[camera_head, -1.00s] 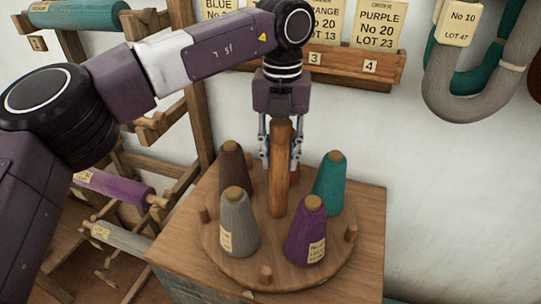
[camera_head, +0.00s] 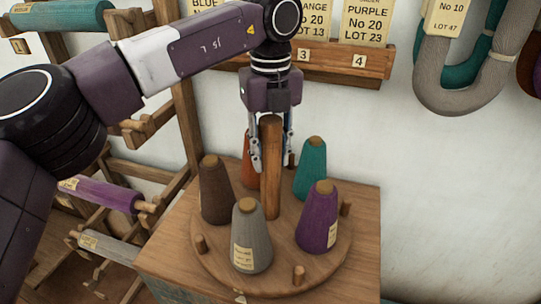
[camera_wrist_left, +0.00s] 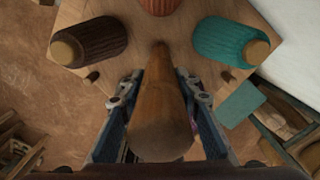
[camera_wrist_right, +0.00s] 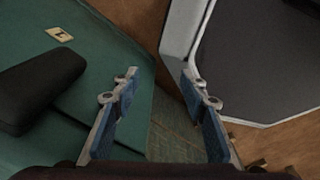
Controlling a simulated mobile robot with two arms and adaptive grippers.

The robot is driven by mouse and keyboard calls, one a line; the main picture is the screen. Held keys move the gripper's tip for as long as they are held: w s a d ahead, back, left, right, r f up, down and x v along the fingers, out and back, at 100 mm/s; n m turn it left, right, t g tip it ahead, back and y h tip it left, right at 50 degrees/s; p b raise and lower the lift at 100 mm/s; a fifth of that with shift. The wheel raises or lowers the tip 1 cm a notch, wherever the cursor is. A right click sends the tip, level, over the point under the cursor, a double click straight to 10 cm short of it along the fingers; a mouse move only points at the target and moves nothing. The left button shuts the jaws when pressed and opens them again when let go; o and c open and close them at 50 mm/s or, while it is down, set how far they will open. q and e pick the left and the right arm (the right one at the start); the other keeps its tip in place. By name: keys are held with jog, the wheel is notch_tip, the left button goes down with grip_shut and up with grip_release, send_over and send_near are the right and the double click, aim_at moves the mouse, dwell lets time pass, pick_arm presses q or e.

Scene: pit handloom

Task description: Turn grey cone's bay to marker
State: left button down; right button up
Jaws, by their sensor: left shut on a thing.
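A round wooden turntable (camera_head: 222,268) carries several yarn cones around a tall central post (camera_head: 270,185). The grey cone (camera_head: 252,238) stands upright at the front, between two short rim pegs. A small pale mark (camera_head: 240,297) shows below it at the disc's front edge. The brown cone (camera_head: 215,192) is at left, the purple cone (camera_head: 318,220) at right, the teal cone (camera_head: 310,170) behind, and an orange-red cone (camera_head: 249,165) is partly hidden. My left gripper (camera_head: 271,160) is shut on the post; its fingers flank it in the left wrist view (camera_wrist_left: 160,100). My right gripper (camera_wrist_right: 160,95) is open and empty.
The turntable sits on a wooden box top (camera_head: 360,262). A rack with purple (camera_head: 100,193) and grey rolls stands left. A card rail (camera_head: 345,62) and hanging hanks (camera_head: 440,90) are on the wall. Green cloth (camera_wrist_right: 60,110) lies below my right gripper.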

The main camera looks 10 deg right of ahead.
aim_at(271, 119)
pick_arm(q)
jog(key=shift+w+r, duration=0.1)
jog(key=shift+r, duration=0.1)
dwell(0.5)
jog(key=c, duration=1.4)
grip_release()
jog(key=shift+f, duration=0.1)
jog(key=shift+c, duration=0.2)
notch_tip(271, 119, up, 12)
